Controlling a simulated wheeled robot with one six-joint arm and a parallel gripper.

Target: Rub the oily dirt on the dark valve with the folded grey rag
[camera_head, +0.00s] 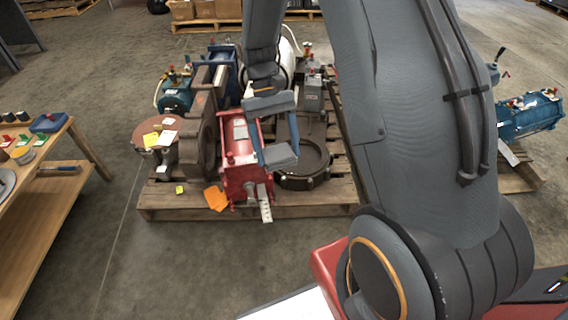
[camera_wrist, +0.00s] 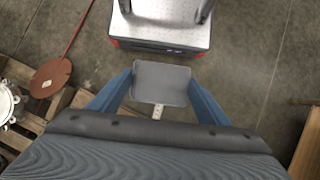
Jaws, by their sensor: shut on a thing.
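My gripper (camera_head: 277,148) hangs above the middle pallet, with its blue fingers pointing down. It is shut on the folded grey rag (camera_head: 281,156), a flat pad between the fingertips. In the wrist view the rag (camera_wrist: 162,83) shows square between both fingers. A dark, round, ring-like body (camera_head: 318,155) lies on the pallet just right of the rag in the head view; it may be the dark valve, but I cannot be sure. A dark brown valve-like casting (camera_head: 192,150) stands further left. I cannot make out oily dirt on either, or whether the rag touches anything.
A red machine (camera_head: 238,160) stands on the pallet (camera_head: 170,205) close beside my gripper, with an orange tag (camera_head: 215,198). Blue and teal units crowd behind. A wooden table (camera_head: 50,190) is at left, a blue pump (camera_head: 530,115) at right. Floor in front is clear.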

